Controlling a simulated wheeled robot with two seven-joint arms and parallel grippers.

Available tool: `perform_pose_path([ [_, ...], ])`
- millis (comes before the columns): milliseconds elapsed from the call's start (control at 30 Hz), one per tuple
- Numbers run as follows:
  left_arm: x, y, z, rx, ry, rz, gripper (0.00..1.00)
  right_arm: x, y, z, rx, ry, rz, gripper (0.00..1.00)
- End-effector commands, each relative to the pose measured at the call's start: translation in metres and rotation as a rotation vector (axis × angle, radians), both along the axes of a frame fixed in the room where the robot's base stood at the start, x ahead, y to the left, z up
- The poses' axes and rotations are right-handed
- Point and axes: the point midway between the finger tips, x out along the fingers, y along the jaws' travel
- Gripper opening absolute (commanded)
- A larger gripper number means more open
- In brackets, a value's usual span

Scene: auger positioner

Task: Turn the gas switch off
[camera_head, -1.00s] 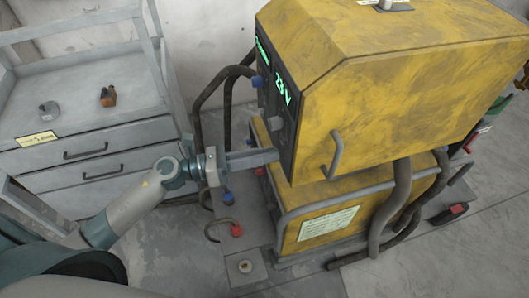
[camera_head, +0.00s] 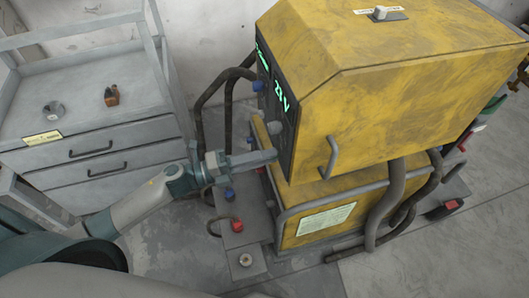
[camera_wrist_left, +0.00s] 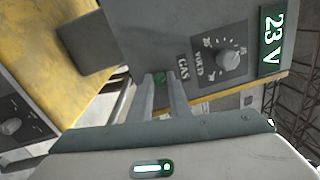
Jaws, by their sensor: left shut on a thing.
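The yellow welding machine (camera_head: 400,85) has a dark front panel facing left, with a green "23 V" display that also shows in the left wrist view (camera_wrist_left: 271,37). My left gripper (camera_head: 274,155) reaches the lower part of the panel. In the left wrist view its two fingers (camera_wrist_left: 161,88) are shut on the gas switch, one on each side, hiding part of it. My right gripper is not in view.
A grey drawer cart (camera_head: 90,125) with small items on top stands at the left. Black hoses (camera_head: 205,95) hang beside the panel. A yellow lower unit (camera_head: 320,215) with a grey rail lies below. A white switch (camera_head: 380,13) sits on the machine's top.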

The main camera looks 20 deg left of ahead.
Motion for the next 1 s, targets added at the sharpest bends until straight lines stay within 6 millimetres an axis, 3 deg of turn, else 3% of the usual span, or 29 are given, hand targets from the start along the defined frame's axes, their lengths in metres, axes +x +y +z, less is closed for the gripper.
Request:
perform_pose_path([
  [400,0.001,0.001,0.001,-0.153,0.227,0.003,0.00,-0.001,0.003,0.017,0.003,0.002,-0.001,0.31],
  [1000,0.001,0.000,0.001,-0.183,0.270,0.002,0.00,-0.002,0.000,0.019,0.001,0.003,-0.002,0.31],
])
